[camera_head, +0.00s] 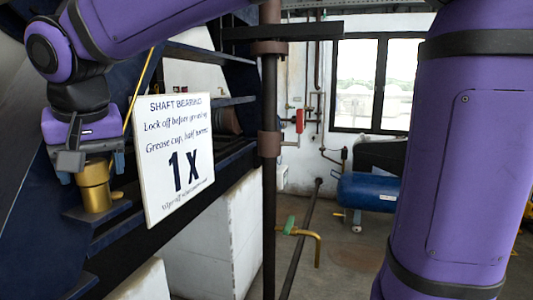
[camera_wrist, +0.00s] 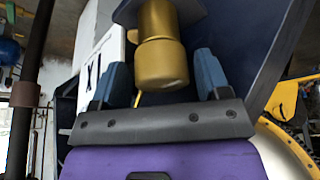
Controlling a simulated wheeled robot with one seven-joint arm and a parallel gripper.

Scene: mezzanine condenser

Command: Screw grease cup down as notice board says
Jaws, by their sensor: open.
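The brass grease cup (camera_head: 95,190) stands upright on a dark blue bracket at the left of the head view. It also shows in the wrist view (camera_wrist: 160,62), its wide round cap towards my palm. My gripper (camera_head: 92,166) is just above the cup, pointing down. In the wrist view my gripper (camera_wrist: 161,75) is open, with one blue finger on each side of the cap and a visible gap to each. The white notice board (camera_head: 177,155), right of the cup, reads "SHAFT BEARING", "Lock off before greasing", "Grease cup, half turns", "1 x"; the bottom line is hard to read.
Dark blue steel framework surrounds the cup. A dark vertical pipe (camera_head: 269,130) stands right of the board. A brass pipe with a green-handled valve (camera_head: 290,226) is low in the middle. A blue tank (camera_head: 367,192) stands on the floor behind.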

